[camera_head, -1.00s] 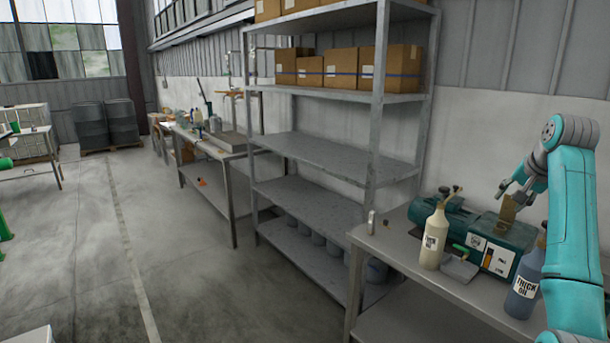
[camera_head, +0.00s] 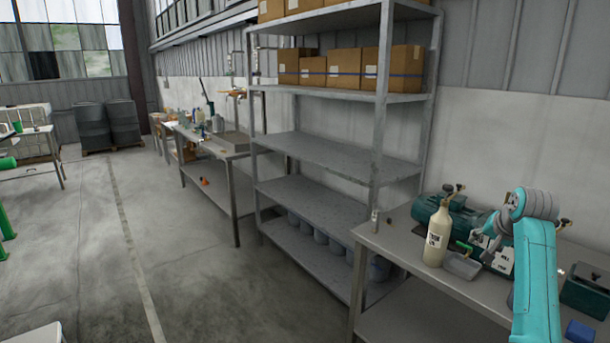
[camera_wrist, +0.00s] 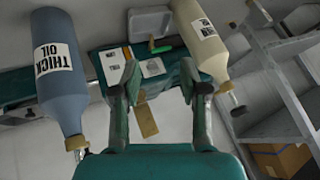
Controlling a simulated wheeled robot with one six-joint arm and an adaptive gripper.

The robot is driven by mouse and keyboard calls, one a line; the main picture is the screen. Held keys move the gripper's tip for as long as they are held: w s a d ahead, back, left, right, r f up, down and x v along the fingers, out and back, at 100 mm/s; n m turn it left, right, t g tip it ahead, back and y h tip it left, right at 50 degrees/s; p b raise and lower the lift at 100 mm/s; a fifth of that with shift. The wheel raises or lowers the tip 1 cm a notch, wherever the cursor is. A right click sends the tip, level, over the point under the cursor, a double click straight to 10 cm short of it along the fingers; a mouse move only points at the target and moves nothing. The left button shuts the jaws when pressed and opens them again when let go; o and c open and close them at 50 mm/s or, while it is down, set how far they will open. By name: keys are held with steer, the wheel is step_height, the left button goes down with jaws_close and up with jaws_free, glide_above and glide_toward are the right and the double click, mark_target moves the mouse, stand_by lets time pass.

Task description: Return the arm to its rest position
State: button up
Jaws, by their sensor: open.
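My teal arm (camera_head: 535,265) stands over the right end of the bench in the head view, bent at its upper joint. My gripper (camera_wrist: 160,80) is open and empty in the wrist view, with its two fingers apart. A green machine (camera_wrist: 150,68) with labels lies beyond the fingers. A blue-grey bottle marked THICK OIL (camera_wrist: 60,75) is on the left there, and a cream bottle (camera_wrist: 203,35) on the right. In the head view the cream bottle (camera_head: 438,237) stands upright on the bench, left of my arm. My arm hides part of the machine.
The bench (camera_head: 400,258) also bears a small grey tray (camera_head: 462,266) and a dark green box (camera_head: 586,290). A metal shelf rack (camera_head: 340,158) with cardboard boxes (camera_head: 345,68) stands left of it. The floor (camera_head: 190,270) at left is open.

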steer(key=s+a+f, duration=0.3)
steer(key=f, duration=0.5)
steer(key=s+a+f+n+t, duration=0.15)
steer(key=a+f, duration=0.25)
steer(key=f, duration=0.4)
steer(key=s+a+f, duration=0.3)
steer(key=f, duration=0.5)
steer(key=s+a+f+n+t, duration=0.1)
steer(key=s+a+f, duration=0.45)
steer(key=s, duration=0.35)
steer(key=s+a+f+n+t, duration=0.1)
steer(key=s+a+f, duration=0.3)
steer(key=s+f, duration=0.35)
steer(key=s+a+r+n+t, duration=0.1)
steer(key=s+a, duration=0.3)
steer(key=s, duration=0.8)
steer(key=s+a+r+n+t, duration=0.1)
steer(key=s+a, duration=0.2)
steer(key=s, duration=0.9)
steer(key=s+a+r+n+t+y, duration=0.1)
steer(key=s+a+r+n, duration=0.2)
steer(key=s+r, duration=1.2)
steer(key=s, duration=0.3)
steer(key=shift+r+t, duration=0.25)
steer(key=shift+t, duration=0.1)
